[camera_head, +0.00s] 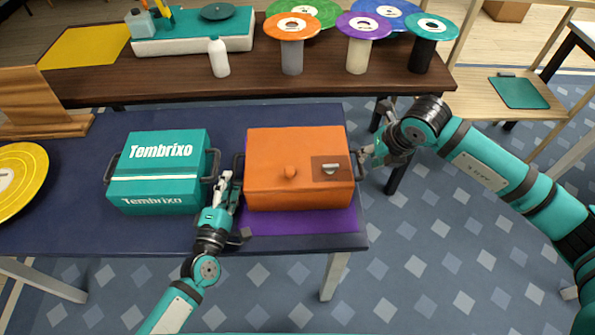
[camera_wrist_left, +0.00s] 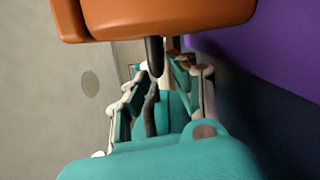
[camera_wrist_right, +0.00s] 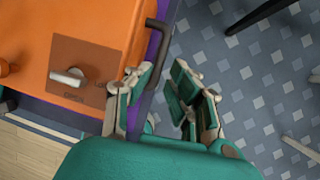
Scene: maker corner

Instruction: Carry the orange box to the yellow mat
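The orange box (camera_head: 268,155), with a knob and a small latch plate, sits on the purple mat (camera_head: 300,224) on the dark blue table. It has a dark handle on each side. The yellow mat (camera_head: 85,46) lies at the far left of the brown table. My left gripper (camera_head: 231,179) is at the box's left handle; in the left wrist view its fingers look open, with the dark handle (camera_wrist_left: 154,52) between them. My right gripper (camera_head: 366,157) is open at the right handle; in the right wrist view the handle (camera_wrist_right: 158,42) lies just ahead of the fingertips.
A teal Tembrixo box (camera_head: 155,187) stands close left of my left gripper. The brown table (camera_head: 130,84) behind holds a white bottle (camera_head: 218,58), a teal-topped case (camera_head: 195,43) and several spool stands. A wooden stand (camera_head: 35,105) and yellow disc (camera_head: 18,178) are at left.

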